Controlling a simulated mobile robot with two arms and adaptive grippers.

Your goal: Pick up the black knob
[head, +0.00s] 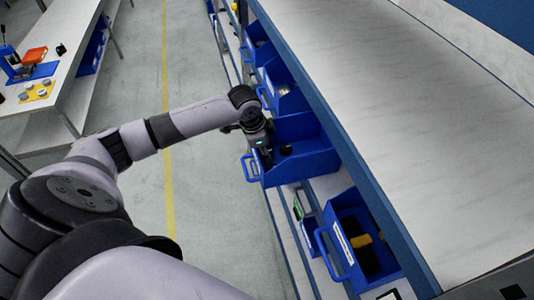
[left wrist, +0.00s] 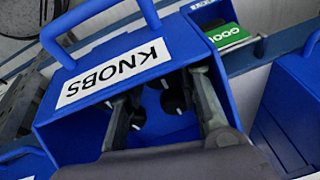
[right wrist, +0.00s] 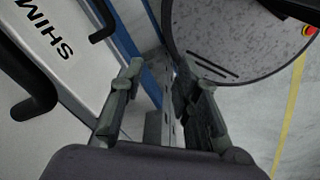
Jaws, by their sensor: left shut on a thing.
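The blue bin labelled KNOBS (left wrist: 62,125) fills much of the left wrist view, with several small black knobs (left wrist: 173,97) inside. My left gripper (left wrist: 165,85) reaches into this bin and is shut on a black knob, largely hidden between the fingers. In the head view the left gripper (head: 264,151) is at the front part of the blue bin (head: 305,171), and one loose black knob (head: 286,149) lies to its right. My right gripper (right wrist: 158,85) is open and empty in the right wrist view.
Another blue bin with black and yellow contents (head: 380,285) stands nearer on the rack. More blue bins (head: 285,75) stand farther along it. A long grey worktop (head: 420,110) lies above at right. The floor (head: 205,75) at left is clear.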

